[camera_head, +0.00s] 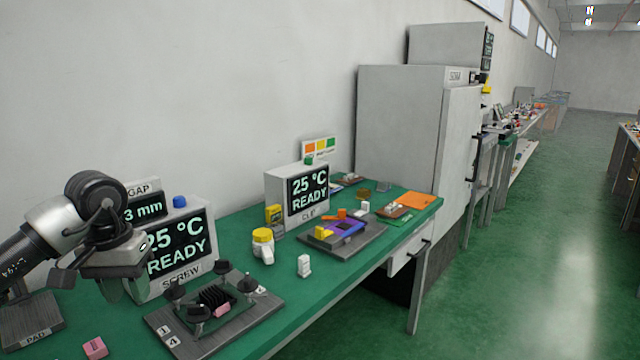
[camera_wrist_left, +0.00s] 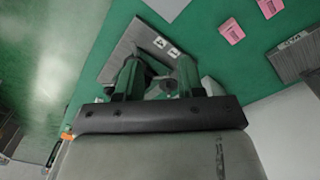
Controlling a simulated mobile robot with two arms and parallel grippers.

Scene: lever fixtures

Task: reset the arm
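My left gripper (camera_head: 125,288) hangs in front of the SCREW display, at the left of the fixture plate. In the wrist view its two green fingers (camera_wrist_left: 160,80) stand apart with nothing clearly held between them. The fixture plate (camera_head: 262,310) carries a green board with a black finned part (camera_head: 215,298) and several dark knobs at its corners. The plate also shows beyond the fingers in the wrist view (camera_wrist_left: 128,38), partly hidden by them. My right gripper is in neither view.
The SCREW display (camera_head: 185,245) reads 25 °C READY. A pink block (camera_head: 95,348) and a PAD block (camera_head: 32,325) lie at the near left. A yellow-capped bottle (camera_head: 263,246), a white part (camera_head: 304,266) and the CLIP display (camera_head: 297,192) stand farther right on the green table.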

